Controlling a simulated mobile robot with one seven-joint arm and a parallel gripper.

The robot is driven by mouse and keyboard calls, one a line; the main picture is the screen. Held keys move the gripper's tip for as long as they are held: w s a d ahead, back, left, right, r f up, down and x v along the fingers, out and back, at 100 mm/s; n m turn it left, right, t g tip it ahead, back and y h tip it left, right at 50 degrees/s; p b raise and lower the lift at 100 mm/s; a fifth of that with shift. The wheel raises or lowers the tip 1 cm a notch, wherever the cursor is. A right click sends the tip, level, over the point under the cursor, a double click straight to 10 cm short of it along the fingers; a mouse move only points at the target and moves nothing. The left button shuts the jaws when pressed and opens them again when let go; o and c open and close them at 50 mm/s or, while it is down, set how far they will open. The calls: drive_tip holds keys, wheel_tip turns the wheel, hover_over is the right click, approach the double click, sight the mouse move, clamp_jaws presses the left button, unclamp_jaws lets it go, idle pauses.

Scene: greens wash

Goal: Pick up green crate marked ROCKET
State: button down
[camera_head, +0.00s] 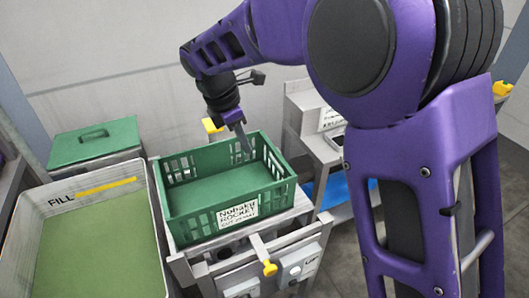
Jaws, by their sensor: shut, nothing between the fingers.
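The green crate (183,228) has slotted walls and a white label on its front that reads ROCKET among other words. It sits upright on a light metal stand and looks empty, with a plain green floor. My gripper (245,148) is shut and empty. It points down over the crate's back part, in front of the back wall in the picture. I cannot tell whether the fingertips are below the rim or touching the crate.
A large bin marked FILL (150,225) with green contents stands left of the crate. A green lidded box (95,143) is behind it. A metal stand (300,120) with a label is at right. A yellow-tipped lever (269,268) sticks out below the crate's front.

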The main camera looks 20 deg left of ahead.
sight(281, 162)
drive_tip(key=x, duration=0.7)
drive_tip(key=b+x, duration=0.1)
drive_tip(key=x, duration=0.2)
drive_tip(key=shift+s+d+f, duration=0.25)
drive_tip(key=shift+s+f, duration=0.05)
drive_tip(key=shift+f, duration=0.05)
drive_tip(key=shift+w+d+r, duration=0.2)
drive_tip(key=shift+w+d, duration=0.65)
drive_tip(key=shift+d, duration=0.15)
drive_tip(key=shift+w+d, duration=0.35)
drive_tip(key=shift+d, duration=0.05)
drive_tip(key=shift+w+d+p, duration=0.6)
drive_tip(key=shift+w+d, duration=0.5)
drive_tip(key=shift+d, duration=0.15)
